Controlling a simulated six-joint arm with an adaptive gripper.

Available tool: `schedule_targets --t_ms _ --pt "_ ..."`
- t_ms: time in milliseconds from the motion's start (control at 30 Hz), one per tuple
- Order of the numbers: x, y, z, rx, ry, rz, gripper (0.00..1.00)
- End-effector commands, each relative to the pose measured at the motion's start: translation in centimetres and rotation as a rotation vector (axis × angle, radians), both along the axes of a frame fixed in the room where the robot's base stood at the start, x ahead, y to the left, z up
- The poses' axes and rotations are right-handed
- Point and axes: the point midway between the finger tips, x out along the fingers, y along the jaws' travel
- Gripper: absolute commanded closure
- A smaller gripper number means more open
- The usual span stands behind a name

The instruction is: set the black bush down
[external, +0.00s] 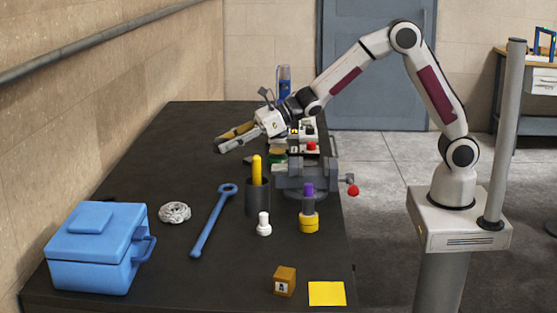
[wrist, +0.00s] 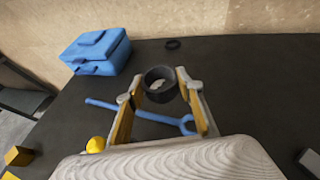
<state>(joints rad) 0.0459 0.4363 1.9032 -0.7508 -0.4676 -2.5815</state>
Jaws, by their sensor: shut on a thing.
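The black bush (wrist: 160,97) is a short, thick black ring. In the wrist view it sits between the two yellow-padded fingers of my gripper (wrist: 159,90), which is shut on it near the fingertips. Through its hole a whitish patch shows. In the external view my gripper (external: 232,140) reaches out over the far part of the dark table (external: 150,180). The bush cannot be made out there. It appears held above the tabletop; the exact height I cannot tell.
A blue wrench (external: 210,222), a white rag coil (external: 174,212) and a blue toolbox (external: 95,252) lie on the table. Another dark ring (wrist: 173,44) lies near the wall. A black cup (external: 258,198) with a yellow marker and a grey vise (external: 305,178) stand on the right side.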

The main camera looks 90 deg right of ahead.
Motion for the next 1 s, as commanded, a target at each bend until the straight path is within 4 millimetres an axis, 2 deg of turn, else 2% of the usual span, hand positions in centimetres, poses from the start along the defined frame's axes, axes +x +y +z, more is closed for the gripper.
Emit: schedule_targets --t_ms 267,600,800,1000 --pt "-3.4 -4.7 -1.8 0.001 0.002 -0.110 0.80" --pt "-8.6 -10.0 -4.4 0.000 0.001 -0.242 0.80" --pt "-10.6 -11.6 -5.2 -0.001 -0.001 -0.283 0.80" --pt "-11.1 -12.0 -5.4 0.000 -0.002 -0.294 0.80"
